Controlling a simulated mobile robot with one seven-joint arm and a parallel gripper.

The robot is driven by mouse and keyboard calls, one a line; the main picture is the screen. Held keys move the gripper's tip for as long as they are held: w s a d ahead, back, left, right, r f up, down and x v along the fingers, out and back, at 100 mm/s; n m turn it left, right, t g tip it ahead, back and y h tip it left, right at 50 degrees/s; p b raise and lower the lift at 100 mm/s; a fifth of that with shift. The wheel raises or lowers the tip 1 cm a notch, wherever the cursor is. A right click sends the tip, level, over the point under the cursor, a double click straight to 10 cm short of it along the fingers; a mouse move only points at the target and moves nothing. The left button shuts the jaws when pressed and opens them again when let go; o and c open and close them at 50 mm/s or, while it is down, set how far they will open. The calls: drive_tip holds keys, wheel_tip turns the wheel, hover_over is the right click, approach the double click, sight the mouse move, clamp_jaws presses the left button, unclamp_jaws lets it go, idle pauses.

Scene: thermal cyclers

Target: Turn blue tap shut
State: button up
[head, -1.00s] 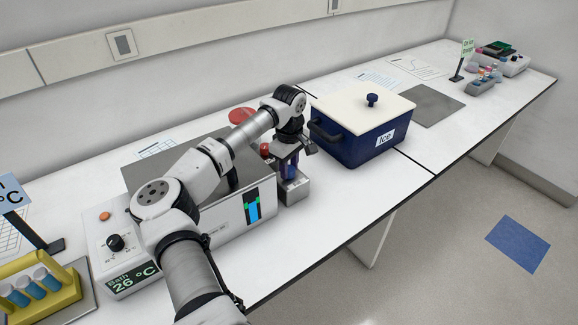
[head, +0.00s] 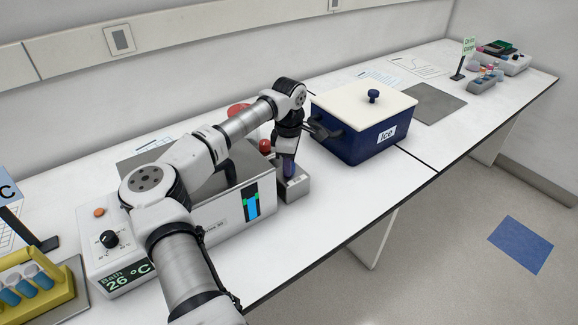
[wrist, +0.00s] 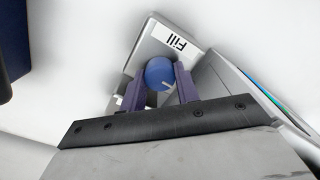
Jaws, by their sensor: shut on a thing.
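The blue tap (wrist: 160,74) is a round knob with a white mark, on a grey metal block (head: 297,187) with a "Fill" label (wrist: 176,42). The block stands against the right end of the water bath (head: 210,225). My gripper (wrist: 160,82) points down over the block and is shut on the blue tap, one finger on each side of it. In the head view my gripper (head: 289,169) hides most of the tap. The bath shows a blue level gauge (head: 252,207) with green marks on its front.
A dark blue ice box (head: 350,143) with a white lid stands just right of my gripper. A red knob (head: 265,146) is close behind it. A yellow rack (head: 40,280) with tubes is at the lower left. The bench front near the block is clear.

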drive_tip(key=n+b, duration=0.1)
drive_tip(key=n, duration=0.3)
drive_tip(key=shift+n+b, duration=0.3)
drive_tip(key=shift+b, duration=0.05)
drive_tip(key=shift+n+b, duration=0.6)
drive_tip(key=shift+n, duration=1.7)
drive_tip(key=o, duration=1)
wheel_tip(320, 180, up, 14)
drive_tip(key=shift+f+b, duration=0.1)
drive_tip(key=shift+b, duration=0.75)
drive_tip(key=shift+s, duration=0.1)
